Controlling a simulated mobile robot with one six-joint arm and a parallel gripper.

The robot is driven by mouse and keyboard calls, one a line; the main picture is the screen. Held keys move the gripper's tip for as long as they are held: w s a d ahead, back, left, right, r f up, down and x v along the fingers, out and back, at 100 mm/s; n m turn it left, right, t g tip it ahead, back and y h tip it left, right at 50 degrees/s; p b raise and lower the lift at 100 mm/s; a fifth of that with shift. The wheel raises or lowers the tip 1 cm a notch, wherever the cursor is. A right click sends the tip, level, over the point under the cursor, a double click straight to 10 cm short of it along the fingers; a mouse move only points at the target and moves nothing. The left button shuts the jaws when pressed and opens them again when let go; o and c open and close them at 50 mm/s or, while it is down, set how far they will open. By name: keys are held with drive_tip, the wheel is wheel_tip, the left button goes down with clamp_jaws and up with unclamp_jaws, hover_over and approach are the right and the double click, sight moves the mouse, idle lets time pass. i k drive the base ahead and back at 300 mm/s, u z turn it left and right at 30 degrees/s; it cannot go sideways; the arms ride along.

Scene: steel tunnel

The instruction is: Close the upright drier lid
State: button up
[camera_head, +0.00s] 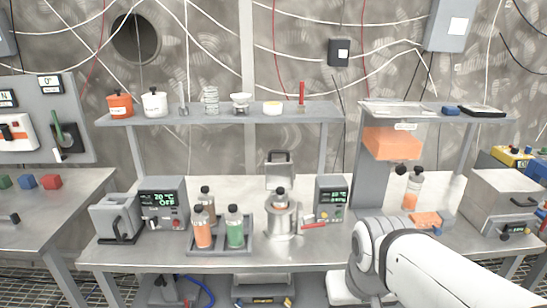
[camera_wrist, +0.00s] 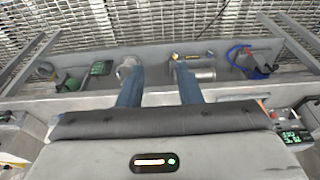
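The upright drier (camera_head: 281,222) appears to be the round steel vessel in the middle of the bench, with a dark-capped bottle in its mouth. Its lid (camera_head: 279,175), a grey plate with a handle on top, stands up open behind the mouth. My gripper (camera_wrist: 158,88) shows in the wrist view as two blue fingers, well apart, with nothing between them. It points down past the bench toward the lower shelf. In the head view only my white arm shows, at the lower right; the gripper is hidden there. I cannot make out the drier in the wrist view.
A control box (camera_head: 331,198) stands right of the drier, and a bottle rack (camera_head: 220,250) with several bottles stands left. An overhead shelf (camera_head: 225,113) runs behind. A steel box (camera_head: 505,200) is at the right. A lower shelf (camera_wrist: 100,62) holds several items.

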sight(279, 172)
drive_tip(key=k, duration=0.65)
drive_tip(key=u, duration=0.4)
drive_tip(key=i, duration=1.85)
drive_tip(key=z, duration=0.4)
